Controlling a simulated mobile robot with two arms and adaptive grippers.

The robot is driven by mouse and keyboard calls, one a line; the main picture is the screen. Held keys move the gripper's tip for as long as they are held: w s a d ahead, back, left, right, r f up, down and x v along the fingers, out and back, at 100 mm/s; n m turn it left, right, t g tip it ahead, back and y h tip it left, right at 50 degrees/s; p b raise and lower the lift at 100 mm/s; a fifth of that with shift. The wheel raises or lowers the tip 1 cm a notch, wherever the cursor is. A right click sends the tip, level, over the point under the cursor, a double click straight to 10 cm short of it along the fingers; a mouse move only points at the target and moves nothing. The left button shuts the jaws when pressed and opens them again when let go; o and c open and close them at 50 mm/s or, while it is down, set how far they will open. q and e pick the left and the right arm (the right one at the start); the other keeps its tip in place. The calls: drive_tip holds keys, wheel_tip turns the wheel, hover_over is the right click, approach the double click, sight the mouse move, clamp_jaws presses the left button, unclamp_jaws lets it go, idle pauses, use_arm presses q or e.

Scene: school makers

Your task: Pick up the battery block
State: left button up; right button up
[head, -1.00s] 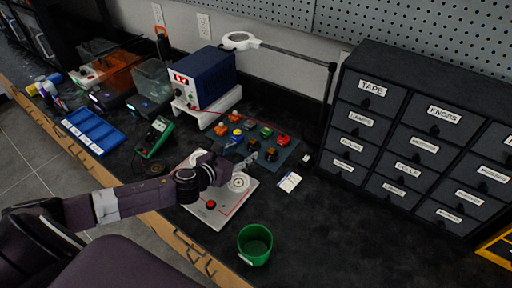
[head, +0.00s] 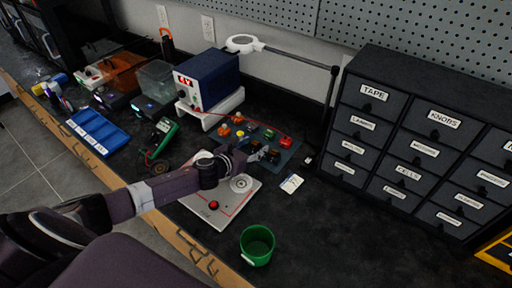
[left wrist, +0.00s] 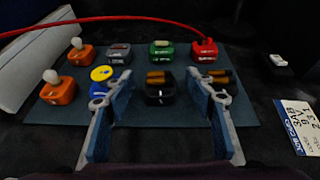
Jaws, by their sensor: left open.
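A black block with copper-coloured cells on top (left wrist: 160,88), which looks like the battery block, sits on the dark blue-grey mat (left wrist: 60,117) in the left wrist view. A second dark block with similar cells (left wrist: 222,79) is just right of it, partly hidden by a finger. My left gripper (left wrist: 164,100) is open, its two blue-padded fingers either side of the centre block with gaps between. In the head view my left gripper (head: 252,152) is over the near edge of the mat, and the dark blocks (head: 273,156) show beside it. My right gripper is not in view.
Orange bulb blocks (left wrist: 59,90), a grey block (left wrist: 118,54), a green block (left wrist: 161,50) and a red block with a red lead (left wrist: 205,50) surround it. A white board (head: 205,215) lies nearer. A green cup (head: 257,246) stands at the bench front.

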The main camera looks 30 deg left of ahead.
use_arm(q)
drive_tip(key=shift+c, duration=0.3)
drive_tip(key=c, duration=1)
drive_tip(key=shift+c, duration=0.9)
drive_tip(key=shift+r, duration=0.15)
